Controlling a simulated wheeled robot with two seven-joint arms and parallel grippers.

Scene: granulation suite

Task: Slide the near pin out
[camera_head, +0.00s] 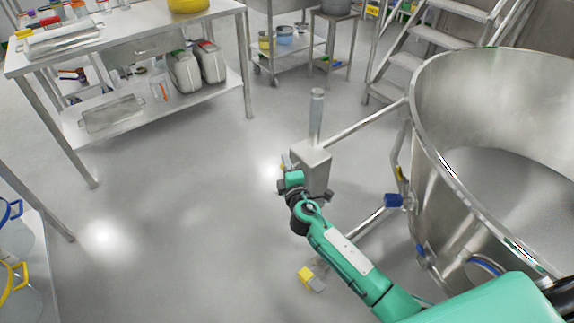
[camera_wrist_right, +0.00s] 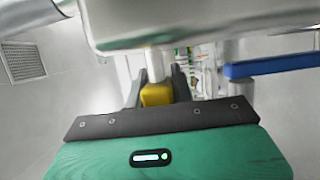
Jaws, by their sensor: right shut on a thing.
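A steel bin (camera_head: 440,150) stands at the right, joined by bars to a grey block (camera_head: 312,165) with a round post. My right gripper (camera_head: 288,178) is at the left side of this block. In the right wrist view, its two dark fingers (camera_wrist_right: 156,88) are shut on a yellow grip (camera_wrist_right: 157,94), which I take for the near pin. A pale shaft (camera_wrist_right: 155,65) runs from the grip to the metal body above. How deep the pin sits is hidden. My left gripper is out of view.
A yellow and grey piece (camera_head: 310,278) is low beside my right arm. Blue fittings (camera_head: 393,200) sit on the bin's side. A steel table (camera_head: 130,40) stands at the upper left and steps (camera_head: 430,40) at the back. The floor left of the block is clear.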

